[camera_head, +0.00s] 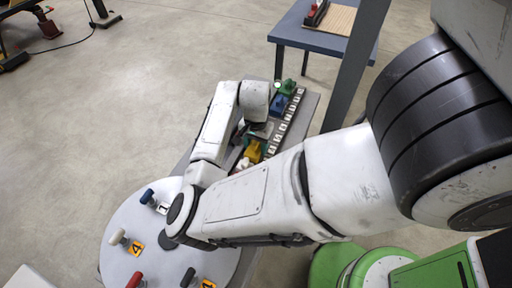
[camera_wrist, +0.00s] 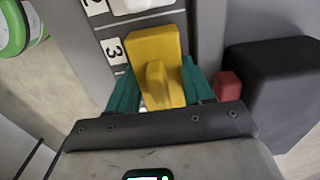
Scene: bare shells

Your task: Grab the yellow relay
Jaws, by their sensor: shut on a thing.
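The yellow relay (camera_wrist: 153,45) is a blocky piece with a raised grip in the wrist view. It stands beside a label with the number 3 (camera_wrist: 114,49). The teal fingers of my gripper (camera_wrist: 160,88) lie on either side of it and are shut on it. In the head view the yellow relay (camera_head: 253,152) shows in part below my wrist, on the grey bench strip. My arm hides some of it. I cannot tell whether it is seated or lifted.
A blue relay (camera_head: 279,104) and a green relay (camera_head: 288,87) stand farther along the labelled row. A white piece (camera_wrist: 138,5) is by label 2. A red block (camera_wrist: 228,86) and dark box (camera_wrist: 276,85) lie right. A round white table (camera_head: 120,216) with several knobs stands at front left.

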